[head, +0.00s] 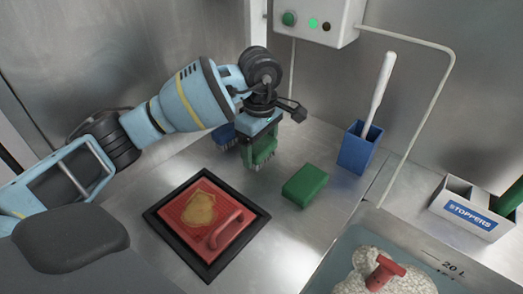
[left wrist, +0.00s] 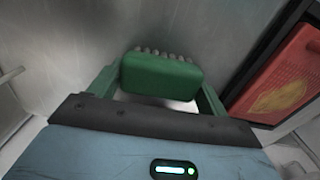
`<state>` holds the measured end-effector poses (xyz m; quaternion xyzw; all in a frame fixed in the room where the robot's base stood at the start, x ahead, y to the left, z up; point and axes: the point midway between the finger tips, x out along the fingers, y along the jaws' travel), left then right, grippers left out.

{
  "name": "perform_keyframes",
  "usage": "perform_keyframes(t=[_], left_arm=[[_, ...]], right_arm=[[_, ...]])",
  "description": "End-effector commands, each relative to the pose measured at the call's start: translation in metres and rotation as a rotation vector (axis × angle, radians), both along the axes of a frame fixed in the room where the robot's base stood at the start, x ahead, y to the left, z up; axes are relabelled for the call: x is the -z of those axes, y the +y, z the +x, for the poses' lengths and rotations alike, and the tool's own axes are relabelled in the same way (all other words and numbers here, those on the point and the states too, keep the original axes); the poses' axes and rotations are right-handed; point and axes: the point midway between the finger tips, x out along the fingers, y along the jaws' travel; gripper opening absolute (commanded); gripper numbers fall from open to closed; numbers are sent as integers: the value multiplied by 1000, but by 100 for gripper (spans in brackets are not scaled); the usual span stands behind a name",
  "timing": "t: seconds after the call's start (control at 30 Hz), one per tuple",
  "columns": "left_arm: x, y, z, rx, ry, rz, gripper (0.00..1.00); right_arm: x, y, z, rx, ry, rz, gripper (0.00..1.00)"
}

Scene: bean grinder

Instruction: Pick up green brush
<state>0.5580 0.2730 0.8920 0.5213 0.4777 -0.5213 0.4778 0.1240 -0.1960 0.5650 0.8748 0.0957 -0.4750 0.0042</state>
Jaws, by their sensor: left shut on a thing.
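The green brush (head: 263,151) has a green block body with pale bristles pointing down. My left gripper (head: 261,140) reaches it from above, with its fingers on either side, and is shut on it. In the left wrist view the brush (left wrist: 160,76) sits between the two fingers, with its bristles at the far side. I cannot tell whether the bristles touch the counter. My right gripper is not in view.
A blue brush (head: 223,136) stands just left of the gripper. A green block (head: 305,185) lies to the right. A red hatch (head: 185,211) in a black frame is in front. A blue holder (head: 357,151) with a white-handled tool stands behind right, near the wall.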

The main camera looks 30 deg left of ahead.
Motion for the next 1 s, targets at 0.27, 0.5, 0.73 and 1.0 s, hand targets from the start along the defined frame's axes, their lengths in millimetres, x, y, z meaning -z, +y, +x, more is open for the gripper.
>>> perform_keyframes(t=[0.27,0.5,0.73,1.0], left_arm=[[-11,0,1,0,-3,-1,53],[-54,0,1,1,-5,0,53],[-91,0,1,-1,-4,1,53],[-101,0,0,-1,0,0,53]], right_arm=[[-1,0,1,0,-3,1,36],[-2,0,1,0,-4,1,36],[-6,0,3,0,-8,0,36],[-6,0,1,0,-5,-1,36]])
